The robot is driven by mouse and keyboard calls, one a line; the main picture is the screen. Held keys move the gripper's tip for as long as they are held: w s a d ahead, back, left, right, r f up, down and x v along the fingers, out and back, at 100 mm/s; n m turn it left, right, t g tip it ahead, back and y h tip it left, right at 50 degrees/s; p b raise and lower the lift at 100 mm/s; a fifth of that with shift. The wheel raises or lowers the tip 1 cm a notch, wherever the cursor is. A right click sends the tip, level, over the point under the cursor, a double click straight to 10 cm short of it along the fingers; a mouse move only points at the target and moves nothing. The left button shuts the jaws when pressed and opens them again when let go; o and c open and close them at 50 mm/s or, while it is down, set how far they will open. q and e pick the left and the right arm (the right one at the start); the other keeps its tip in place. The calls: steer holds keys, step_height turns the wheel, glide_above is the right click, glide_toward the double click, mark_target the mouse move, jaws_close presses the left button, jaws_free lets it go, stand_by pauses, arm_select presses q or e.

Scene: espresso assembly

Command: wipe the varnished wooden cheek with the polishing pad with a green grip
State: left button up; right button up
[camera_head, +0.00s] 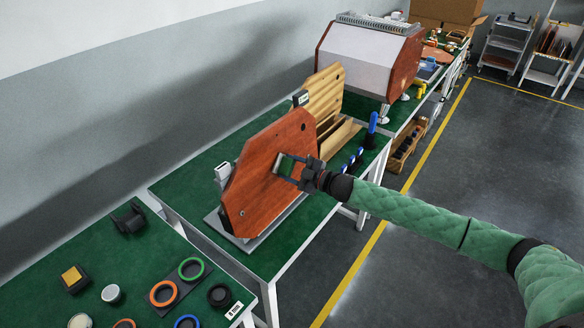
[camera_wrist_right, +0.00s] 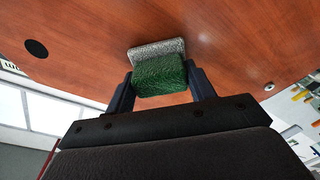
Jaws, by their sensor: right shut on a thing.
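The varnished wooden cheek (camera_head: 262,178) is a reddish-brown panel standing upright in a stand on the green-topped bench. It fills the upper part of the right wrist view (camera_wrist_right: 230,35). My right gripper (camera_head: 287,168) is at the cheek's right part, in front of its face. It is shut on the polishing pad (camera_wrist_right: 157,47), holding it by the green grip (camera_wrist_right: 160,75) between both fingers. The pad's grey side faces the cheek and appears to be against it; any small gap cannot be told. My left gripper is not in view.
A lighter wooden panel (camera_head: 325,95) stands behind the cheek. A blue-handled tool (camera_head: 371,128) stands on the bench to the right. The near bench holds orange and green rings (camera_head: 191,268) and a black holder (camera_head: 128,218). A large white and wood machine (camera_head: 365,60) stands further back.

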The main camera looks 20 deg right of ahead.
steer(key=shift+d, duration=0.1)
steer(key=shift+w+d, duration=0.85)
steer(key=shift+d, duration=0.25)
steer(key=shift+a, duration=0.15)
steer(key=shift+s+a+p, duration=0.35)
steer(key=shift+s+a, duration=0.65)
steer(key=shift+a, duration=0.1)
steer(key=shift+w+d, duration=0.1)
steer(key=shift+w, duration=0.1)
steer(key=shift+w+d, duration=0.8)
steer(key=shift+d, duration=0.3)
